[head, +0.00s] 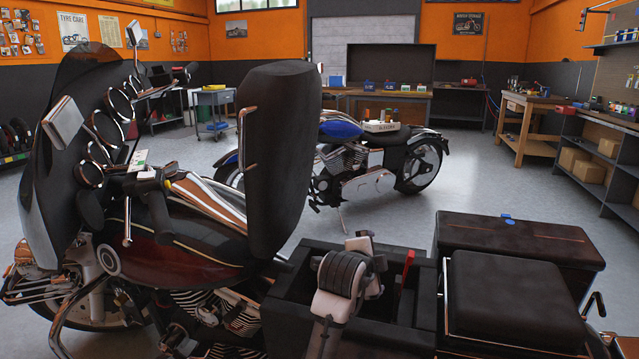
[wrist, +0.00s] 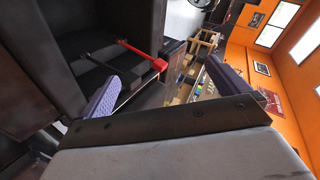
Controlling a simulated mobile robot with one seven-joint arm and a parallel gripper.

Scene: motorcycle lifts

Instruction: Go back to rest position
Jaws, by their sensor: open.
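My gripper (wrist: 165,72) is open in the wrist view, with a purple pad on each finger and nothing held between them. In the head view my arm reaches up from the bottom middle, and its wrist hides most of the gripper. It is over or in front of an open black box (head: 285,300) beside the motorcycle. A red-handled item (head: 406,268) stands in that box, right of my wrist. In the wrist view the red-handled item (wrist: 146,55) lies beyond the fingers, with a gap to them, next to a dark bar.
A large dark motorcycle (head: 190,250) with a tall upright black pad (head: 280,150) fills the left. A black seat (head: 510,295) and a closed black case (head: 515,245) are close at right. A blue motorcycle (head: 370,160) stands behind. Grey floor is free at right centre.

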